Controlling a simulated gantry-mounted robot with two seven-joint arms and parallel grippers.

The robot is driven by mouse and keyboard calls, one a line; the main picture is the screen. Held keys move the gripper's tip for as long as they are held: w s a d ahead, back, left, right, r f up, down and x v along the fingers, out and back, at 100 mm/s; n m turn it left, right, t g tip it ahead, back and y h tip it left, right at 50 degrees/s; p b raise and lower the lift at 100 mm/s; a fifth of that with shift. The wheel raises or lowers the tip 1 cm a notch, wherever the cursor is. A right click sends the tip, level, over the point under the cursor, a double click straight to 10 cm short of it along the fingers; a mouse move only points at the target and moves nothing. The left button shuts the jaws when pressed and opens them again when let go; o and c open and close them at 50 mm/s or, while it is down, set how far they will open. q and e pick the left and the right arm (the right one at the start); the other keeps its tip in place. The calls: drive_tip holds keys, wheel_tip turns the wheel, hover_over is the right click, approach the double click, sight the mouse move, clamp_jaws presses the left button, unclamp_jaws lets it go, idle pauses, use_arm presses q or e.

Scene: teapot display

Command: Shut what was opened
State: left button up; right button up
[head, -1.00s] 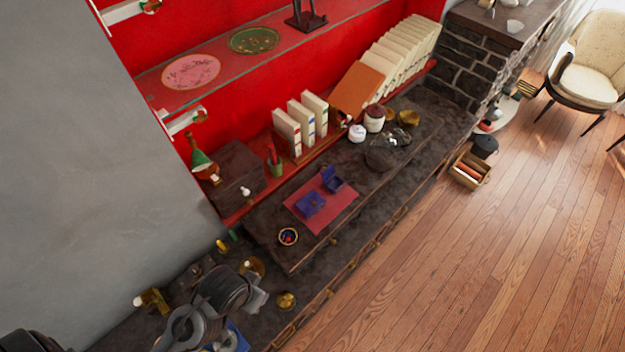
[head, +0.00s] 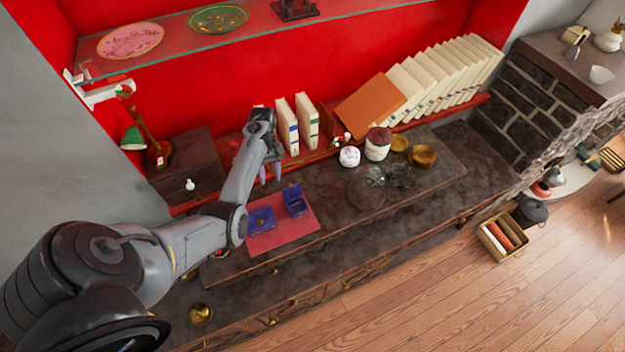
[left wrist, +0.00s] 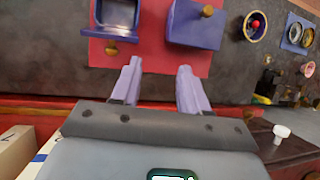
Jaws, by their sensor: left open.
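My left gripper (head: 270,172) is open and empty, beyond the boxes near the shelf. Its pale purple fingertips (left wrist: 158,70) point toward the mat between the boxes. My right gripper is not in view.
White books (head: 308,120) stand behind my left gripper. A dark box (head: 190,165) is at the left. Jars (head: 377,145) and glass dishes (head: 367,187) stand right of the mat.

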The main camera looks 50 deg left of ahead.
sight(291, 190)
use_arm(q)
drive_tip(key=w+a+r+t+b, duration=0.1)
drive_tip(key=w+r+t+b, duration=0.1)
drive_tip(key=w+r, duration=0.3)
drive_tip(key=x, duration=0.7)
drive_tip(key=w+x, duration=0.1)
drive_tip(key=x, duration=0.2)
drive_tip(key=shift+a+f, duration=0.15)
drive_tip(key=shift+f, duration=0.25)
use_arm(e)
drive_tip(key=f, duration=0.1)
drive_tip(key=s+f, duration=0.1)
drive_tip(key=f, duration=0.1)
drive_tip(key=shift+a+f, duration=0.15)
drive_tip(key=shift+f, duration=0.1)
use_arm(q)
clamp_jaws()
drive_tip(key=shift+s+r, duration=0.1)
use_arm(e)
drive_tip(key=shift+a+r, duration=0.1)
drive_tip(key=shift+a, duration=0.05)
